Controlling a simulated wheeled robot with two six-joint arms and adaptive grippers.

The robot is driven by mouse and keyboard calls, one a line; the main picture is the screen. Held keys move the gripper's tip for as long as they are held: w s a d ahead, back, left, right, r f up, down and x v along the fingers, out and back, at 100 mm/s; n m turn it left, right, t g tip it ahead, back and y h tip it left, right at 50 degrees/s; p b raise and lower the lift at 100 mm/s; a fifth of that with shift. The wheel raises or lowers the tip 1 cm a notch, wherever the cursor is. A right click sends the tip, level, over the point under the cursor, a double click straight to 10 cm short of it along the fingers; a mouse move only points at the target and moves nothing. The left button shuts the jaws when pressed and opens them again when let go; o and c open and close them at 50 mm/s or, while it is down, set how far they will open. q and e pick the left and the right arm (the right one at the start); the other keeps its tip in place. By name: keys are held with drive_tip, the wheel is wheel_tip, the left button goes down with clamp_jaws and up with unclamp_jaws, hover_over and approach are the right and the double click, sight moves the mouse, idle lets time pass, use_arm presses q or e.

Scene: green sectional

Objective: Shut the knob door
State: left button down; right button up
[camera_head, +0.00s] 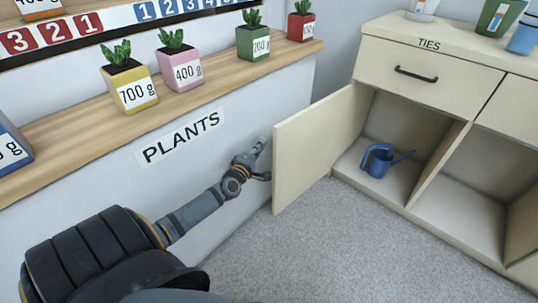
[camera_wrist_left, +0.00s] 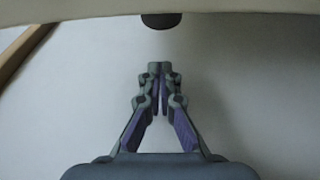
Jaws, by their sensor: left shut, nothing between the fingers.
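The cream cabinet door (camera_head: 318,148) stands wide open, swung out toward the plant counter. Its inner face shows in the head view. In the left wrist view the door (camera_wrist_left: 235,6) runs along the top, with its dark round knob (camera_wrist_left: 161,20) jutting from it. My left gripper (camera_head: 260,150) is between the counter's white front and the door's outer side, close to its free edge. In the left wrist view the gripper's fingertips (camera_wrist_left: 160,68) are together and empty, in line with the knob, with a gap between. My right gripper is not in view.
The open compartment holds a blue watering can (camera_head: 380,160) standing inside, clear of the door. A drawer with a dark handle (camera_head: 416,74) is above it. The white counter front (camera_head: 110,200) is close beside my left arm. Grey carpet (camera_head: 300,245) is free below the door.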

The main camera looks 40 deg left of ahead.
use_arm(q)
drive_tip(key=shift+s+d+p, duration=0.15)
drive_tip(key=shift+d+p, duration=0.25)
drive_tip(key=shift+d, duration=1.55)
